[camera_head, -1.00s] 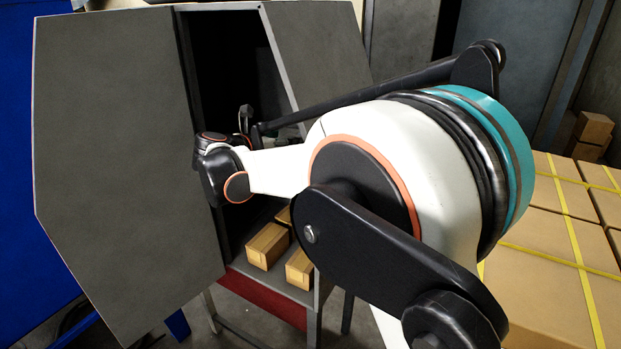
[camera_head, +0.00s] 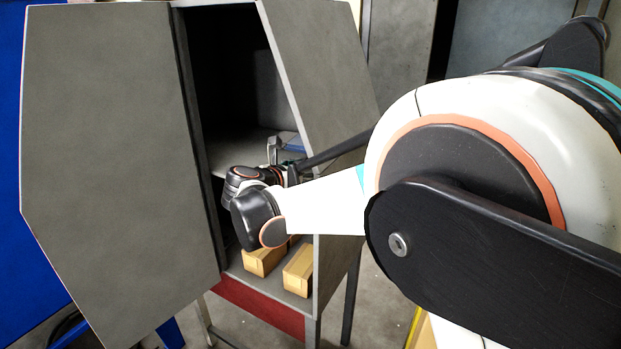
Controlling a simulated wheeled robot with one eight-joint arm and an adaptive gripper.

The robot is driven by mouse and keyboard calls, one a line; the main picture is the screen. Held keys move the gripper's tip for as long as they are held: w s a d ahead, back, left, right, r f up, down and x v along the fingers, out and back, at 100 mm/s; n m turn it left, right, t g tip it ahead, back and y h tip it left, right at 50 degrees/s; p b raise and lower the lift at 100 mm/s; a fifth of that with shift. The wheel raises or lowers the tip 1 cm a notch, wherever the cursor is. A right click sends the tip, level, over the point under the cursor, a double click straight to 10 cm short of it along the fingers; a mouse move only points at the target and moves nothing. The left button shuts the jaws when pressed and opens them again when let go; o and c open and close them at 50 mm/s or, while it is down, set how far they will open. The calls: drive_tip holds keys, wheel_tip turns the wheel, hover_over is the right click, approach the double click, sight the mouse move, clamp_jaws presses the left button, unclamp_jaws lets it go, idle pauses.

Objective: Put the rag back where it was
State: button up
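I cannot make out the rag for sure in the head view. A small blue patch (camera_head: 291,143) shows on the middle shelf, just behind my wrist; I cannot tell what it is. The grey cabinet (camera_head: 115,150) stands with its dark opening facing me. My gripper (camera_head: 274,150) is at the opening, at about the height of the middle shelf (camera_head: 240,138). Only a grey finger-like part shows above the black wrist. The wrist hides the rest, so I cannot see whether it is open or holds anything.
Wooden blocks (camera_head: 298,270) lie on the cabinet's lower shelf, below my wrist. A red band (camera_head: 258,305) runs under that shelf. A grey side panel (camera_head: 318,70) flanks the opening on the right. A blue surface (camera_head: 45,265) is at the far left. My arm covers the right side.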

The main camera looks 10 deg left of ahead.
drive_tip(key=shift+s+d+f, duration=0.1)
drive_tip(key=shift+d+f, duration=0.1)
drive_tip(key=shift+f, duration=0.15)
drive_tip(key=shift+r, duration=0.15)
drive_tip(key=o, duration=1)
drive_tip(key=shift+c, duration=0.2)
drive_tip(key=shift+s+a+r, duration=0.1)
drive_tip(key=shift+s, duration=0.05)
drive_tip(key=p+v, duration=0.3)
drive_tip(key=v, duration=0.8)
drive_tip(key=shift+s, duration=0.3)
